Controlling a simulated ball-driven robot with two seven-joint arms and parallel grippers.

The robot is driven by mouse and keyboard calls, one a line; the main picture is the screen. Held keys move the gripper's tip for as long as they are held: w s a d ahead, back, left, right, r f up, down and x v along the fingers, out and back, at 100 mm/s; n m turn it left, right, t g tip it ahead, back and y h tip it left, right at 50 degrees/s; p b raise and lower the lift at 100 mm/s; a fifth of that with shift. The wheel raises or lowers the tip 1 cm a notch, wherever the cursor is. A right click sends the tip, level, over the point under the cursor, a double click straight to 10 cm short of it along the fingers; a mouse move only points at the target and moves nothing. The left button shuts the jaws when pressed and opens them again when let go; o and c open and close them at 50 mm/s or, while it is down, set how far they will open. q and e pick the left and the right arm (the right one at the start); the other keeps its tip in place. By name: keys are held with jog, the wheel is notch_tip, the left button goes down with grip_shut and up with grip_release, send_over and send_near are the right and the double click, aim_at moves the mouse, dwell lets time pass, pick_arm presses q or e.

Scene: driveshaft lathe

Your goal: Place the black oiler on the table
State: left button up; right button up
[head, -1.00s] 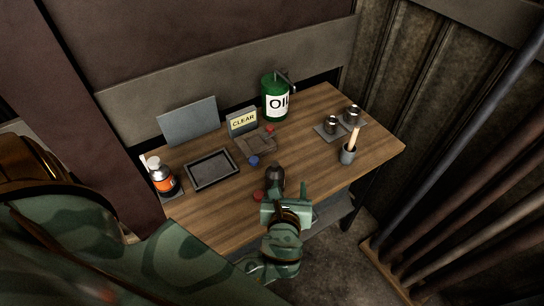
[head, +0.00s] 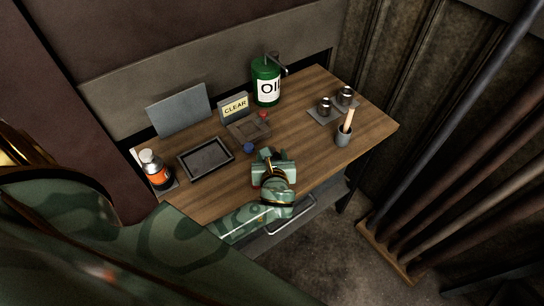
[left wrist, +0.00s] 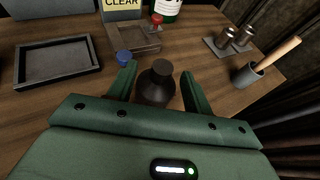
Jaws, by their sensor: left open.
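The black oiler (left wrist: 156,85) shows in the left wrist view as a dark round bottle with a short cap, between the two green fingers. My left gripper (left wrist: 159,80) is open around it, with a finger on each side. I cannot tell whether the oiler's base touches the table. My right gripper is not in view.
A black tray (head: 205,158) and an orange-labelled bottle (head: 155,170) are to the left. A CLEAR sign (head: 234,107), a green oil can (head: 266,82), and a blue knob (head: 249,147) lie behind. A brush cup (head: 343,136) and metal cups (head: 324,105) stand right. The table's front right is clear.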

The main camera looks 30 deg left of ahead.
pick_arm(q)
jog(key=x, duration=0.4)
jog(key=shift+w+a+f+b, duration=0.15)
jog(key=shift+w+f+b, duration=0.15)
jog(key=shift+b, duration=0.1)
jog(key=shift+s, duration=0.1)
grip_shut()
